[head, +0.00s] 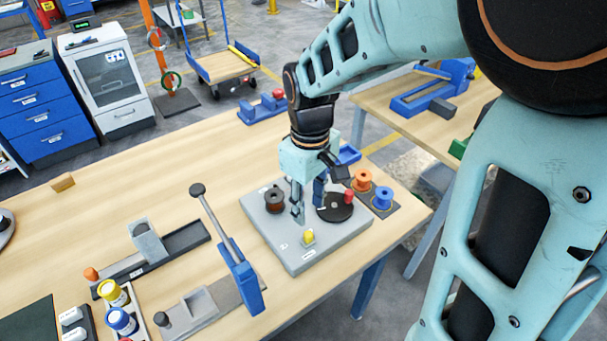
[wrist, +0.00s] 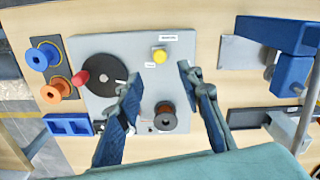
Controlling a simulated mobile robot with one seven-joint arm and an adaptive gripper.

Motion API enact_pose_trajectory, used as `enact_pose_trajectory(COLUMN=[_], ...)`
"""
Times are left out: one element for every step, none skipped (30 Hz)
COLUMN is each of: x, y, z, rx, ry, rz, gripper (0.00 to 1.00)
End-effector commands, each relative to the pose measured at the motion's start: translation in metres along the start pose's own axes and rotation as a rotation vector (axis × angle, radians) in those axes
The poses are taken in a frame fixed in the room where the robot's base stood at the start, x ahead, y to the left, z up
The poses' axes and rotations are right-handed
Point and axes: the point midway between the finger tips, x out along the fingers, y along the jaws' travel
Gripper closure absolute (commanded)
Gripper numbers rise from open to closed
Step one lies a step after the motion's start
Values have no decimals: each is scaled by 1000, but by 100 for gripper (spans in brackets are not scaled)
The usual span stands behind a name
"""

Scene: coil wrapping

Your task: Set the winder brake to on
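The winder is a grey plate (head: 330,240) on the wooden bench; it also shows in the wrist view (wrist: 105,50). It carries a black disc (head: 334,208) with a red knob (head: 348,196), a dark brown spool (head: 274,200), and a yellow knob (head: 308,237) between small white labels. The label text is too small to read, so I cannot tell the brake's setting. My gripper (head: 308,210) is above the plate, open and empty. In the wrist view its fingers (wrist: 159,74) point toward the yellow knob (wrist: 159,56), one to either side, apparently not touching it.
Orange (head: 361,180) and blue (head: 383,197) spools stand on a dark mat beyond the disc. A blue lever tool (head: 242,280) with a long raised handle stands left of the plate.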

Motion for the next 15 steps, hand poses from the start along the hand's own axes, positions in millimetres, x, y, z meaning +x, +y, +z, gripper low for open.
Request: enact_pose_trajectory(x=[10, 15, 24, 29, 36, 44, 49, 55, 61, 66, 70, 75, 79, 82, 85], y=[-1, -1, -1, -1, -1, -1, -1, -1, -1, -1, -1, -1, -1, -1, 0], z=[1, 1, 1, 1, 1, 1, 1, 1, 1, 1, 0, 1, 0, 0, 0], rx=[0, 0, 0, 0, -1, -2, -2, -1, -1, -1, -1, -1, -1, -1, -1], ry=[-4, -4, -6, -4, -5, -5, -4, -5, -3, -4, -3, -3, -2, -2, -2], rz=[-3, -4, -5, -4, -4, -4, -3, -4, -3, -3, -2, -2, -1, -1, -1], gripper=[66, 66, 66, 66, 66, 66, 66, 66, 66, 66, 66, 66, 66, 66, 66])
